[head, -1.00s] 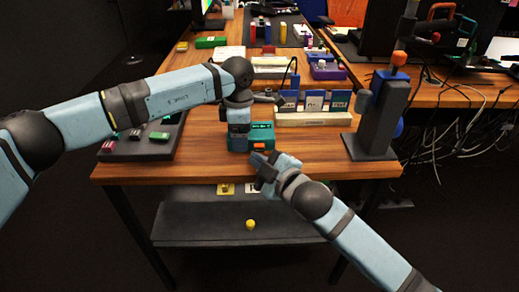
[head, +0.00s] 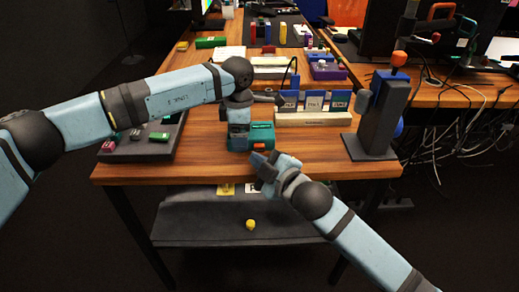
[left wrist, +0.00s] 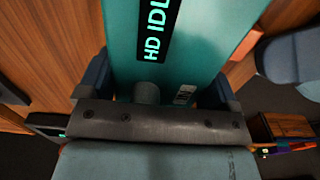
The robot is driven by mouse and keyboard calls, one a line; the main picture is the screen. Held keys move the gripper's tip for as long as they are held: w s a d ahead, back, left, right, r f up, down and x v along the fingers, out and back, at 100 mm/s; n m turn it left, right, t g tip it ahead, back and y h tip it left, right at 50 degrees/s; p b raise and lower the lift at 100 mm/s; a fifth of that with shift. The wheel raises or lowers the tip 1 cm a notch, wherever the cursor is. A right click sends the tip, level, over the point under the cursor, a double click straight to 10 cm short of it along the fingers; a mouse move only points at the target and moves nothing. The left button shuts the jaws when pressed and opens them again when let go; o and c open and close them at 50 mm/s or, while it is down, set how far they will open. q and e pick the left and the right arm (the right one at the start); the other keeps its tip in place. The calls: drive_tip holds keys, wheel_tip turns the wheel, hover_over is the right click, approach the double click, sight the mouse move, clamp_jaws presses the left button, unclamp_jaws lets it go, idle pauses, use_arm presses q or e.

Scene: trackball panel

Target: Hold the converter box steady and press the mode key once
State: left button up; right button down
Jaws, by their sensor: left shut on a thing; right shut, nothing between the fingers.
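The converter box (head: 263,134) is a small teal box near the front edge of the wooden table. It has an orange key (head: 260,146) low on its front; I cannot read a mode label on it. My left gripper (head: 238,142) comes down from above and is shut on the box. In the left wrist view the teal box (left wrist: 210,45) sits between the fingers, and its dark display (left wrist: 160,28) reads "HD IDL", cut off at the frame edge. My right gripper (head: 256,160) is shut and empty, just in front of and below the orange key. Contact with the key cannot be made out.
A grey tray (head: 150,150) with small coloured pieces lies left of the box. A cream holder (head: 312,118) with blue cards stands behind right. A dark stand (head: 375,118) with an orange knob is at the right. A grey shelf (head: 190,225) hangs below the table edge.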

drive_tip(key=shift+w, duration=0.15)
idle(0.6)
drive_tip(key=shift+w, duration=0.2)
drive_tip(key=shift+r, duration=0.15)
drive_tip(key=shift+w+d+r, duration=0.3)
drive_tip(key=shift+w+r, duration=0.2)
drive_tip(key=shift+w, duration=0.15)
idle(1.2)
drive_tip(key=shift+s, duration=0.15)
idle(0.3)
drive_tip(key=shift+s+a+f, duration=0.25)
drive_tip(key=shift+s+f, duration=0.2)
drive_tip(key=shift+s, duration=0.15)
drive_tip(key=shift+s+f, duration=0.15)
drive_tip(key=shift+s, duration=1.7)
